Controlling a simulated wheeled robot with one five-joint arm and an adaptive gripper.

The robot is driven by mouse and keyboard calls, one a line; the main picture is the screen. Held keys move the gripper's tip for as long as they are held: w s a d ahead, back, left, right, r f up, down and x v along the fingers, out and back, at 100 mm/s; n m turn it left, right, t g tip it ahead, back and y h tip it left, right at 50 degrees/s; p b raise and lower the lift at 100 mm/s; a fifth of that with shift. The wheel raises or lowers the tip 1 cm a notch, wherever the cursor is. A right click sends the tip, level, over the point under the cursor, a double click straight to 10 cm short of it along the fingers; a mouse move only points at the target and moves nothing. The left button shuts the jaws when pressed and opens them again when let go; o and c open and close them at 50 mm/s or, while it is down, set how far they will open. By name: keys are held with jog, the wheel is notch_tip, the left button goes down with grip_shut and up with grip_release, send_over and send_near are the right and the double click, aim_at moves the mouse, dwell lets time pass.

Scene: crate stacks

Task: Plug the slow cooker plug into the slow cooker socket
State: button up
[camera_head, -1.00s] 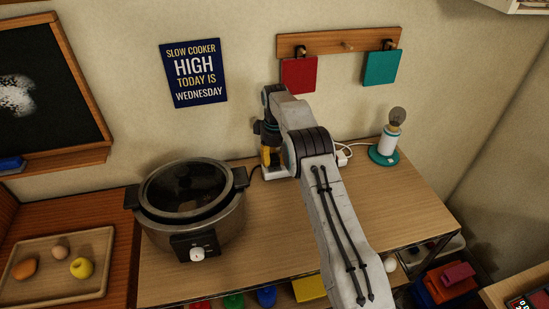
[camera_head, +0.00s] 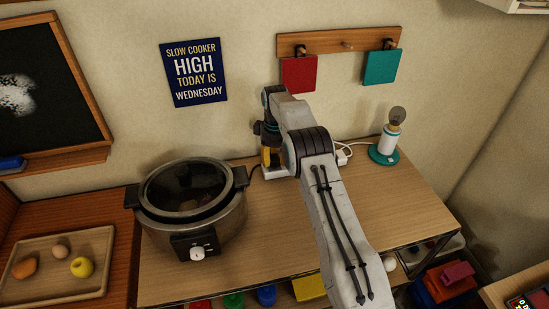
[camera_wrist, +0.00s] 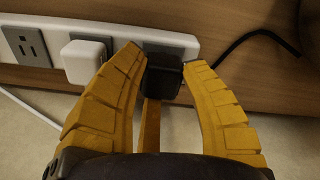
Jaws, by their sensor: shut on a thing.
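A white power strip (camera_wrist: 189,48) with grey sockets runs along the top of the wrist view. The black plug (camera_wrist: 163,82) is against a grey socket (camera_wrist: 163,47) on the strip; its prongs are hidden, and I cannot tell how deep it sits. My gripper (camera_wrist: 164,60), with yellow fingers, is shut on the black plug. A black cord (camera_wrist: 250,36) leads off to the right there. In the head view my gripper (camera_head: 270,158) is low by the wall, and the arm hides most of the strip. The slow cooker (camera_head: 222,228) stands left of it, glass lid on.
A white plug (camera_wrist: 84,58) fills the neighbouring socket, and the leftmost socket (camera_wrist: 28,45) is empty. A teal-based lamp (camera_head: 385,153) stands to the right. A sign (camera_head: 194,73) hangs on the wall. The front of the wooden tabletop (camera_head: 270,235) is clear.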

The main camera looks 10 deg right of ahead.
jog(key=shift+f, duration=0.4)
jog(key=o, duration=1.1)
jog(key=shift+r, duration=0.15)
jog(key=shift+s+r, duration=0.15)
jog(key=shift+r, duration=3.5)
